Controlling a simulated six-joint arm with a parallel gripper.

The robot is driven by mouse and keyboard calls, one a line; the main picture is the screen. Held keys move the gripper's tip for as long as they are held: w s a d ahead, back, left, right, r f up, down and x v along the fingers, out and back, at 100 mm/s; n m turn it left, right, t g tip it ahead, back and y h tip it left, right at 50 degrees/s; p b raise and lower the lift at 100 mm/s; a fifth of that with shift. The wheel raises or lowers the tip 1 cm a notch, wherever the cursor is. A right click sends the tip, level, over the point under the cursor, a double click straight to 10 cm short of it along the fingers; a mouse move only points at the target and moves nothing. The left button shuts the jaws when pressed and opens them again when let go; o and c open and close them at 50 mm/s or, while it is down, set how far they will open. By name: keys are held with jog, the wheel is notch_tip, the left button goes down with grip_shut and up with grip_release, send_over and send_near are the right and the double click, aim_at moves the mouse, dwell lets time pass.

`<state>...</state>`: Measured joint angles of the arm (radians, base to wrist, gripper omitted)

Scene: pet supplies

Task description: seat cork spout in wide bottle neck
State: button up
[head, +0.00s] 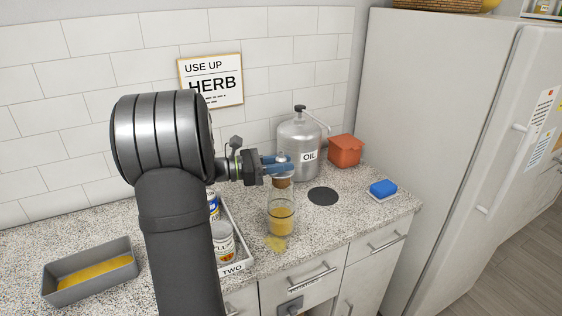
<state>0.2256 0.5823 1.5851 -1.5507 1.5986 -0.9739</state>
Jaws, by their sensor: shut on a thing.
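The wide glass bottle (281,213) stands upright on the speckled counter, with yellow oil in its lower part. My gripper (280,162), with blue fingers, is just above the bottle's mouth. It is shut on the cork spout (282,181). The spout's brown cork shows below the fingers at the top of the bottle. Its upper part is mostly hidden by the fingers. From this view I cannot tell whether the cork is inside the neck or just over it.
A metal OIL can (299,146) stands close behind the gripper. An orange box (345,150), a dark round disc (322,196) and a blue sponge (383,187) are to the right. A tray (240,262) with cans is left of the bottle. A grey pan (88,258) lies far left.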

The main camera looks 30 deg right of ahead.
aim_at(281, 175)
jog(key=shift+f, duration=2.05)
jog(key=o, duration=1.1)
jog(key=shift+c, duration=0.2)
jog(key=v, duration=1.7)
jog(key=shift+a, duration=0.2)
jog(key=shift+w, duration=0.1)
jog(key=x, duration=1.7)
jog(key=shift+d, duration=0.3)
jog(key=shift+r, duration=0.15)
